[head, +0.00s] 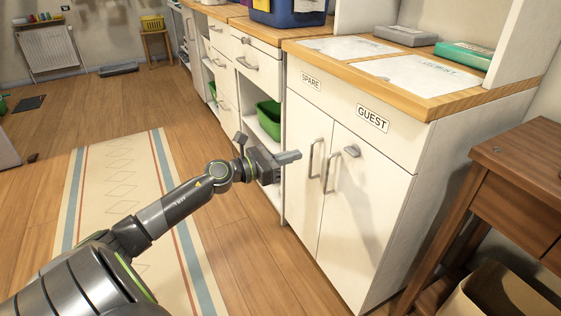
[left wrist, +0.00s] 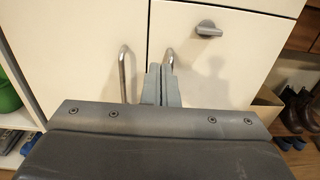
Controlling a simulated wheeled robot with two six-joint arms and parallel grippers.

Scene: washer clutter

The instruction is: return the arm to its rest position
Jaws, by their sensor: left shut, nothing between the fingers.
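My left gripper (head: 290,157) is shut and empty, held out in front of the white cabinet's double doors (head: 352,200). In the left wrist view my left gripper (left wrist: 160,70) shows its two fingers together, in front of the doors near the gap between the two bar handles. I cannot tell whether the fingertips touch a door. The left door handle (head: 313,158) and right door handle (head: 331,172) stand upright side by side. A grey knob (head: 352,150) sits on the right door. Both doors look closed. My right gripper is not in view.
The wooden countertop (head: 437,101) holds papers, a grey box (head: 405,36) and a green box (head: 463,55). A green bin (head: 269,119) sits in the open shelf beside the doors. A wooden table (head: 520,170) stands at right. The floor with the striped rug (head: 125,190) is clear at left.

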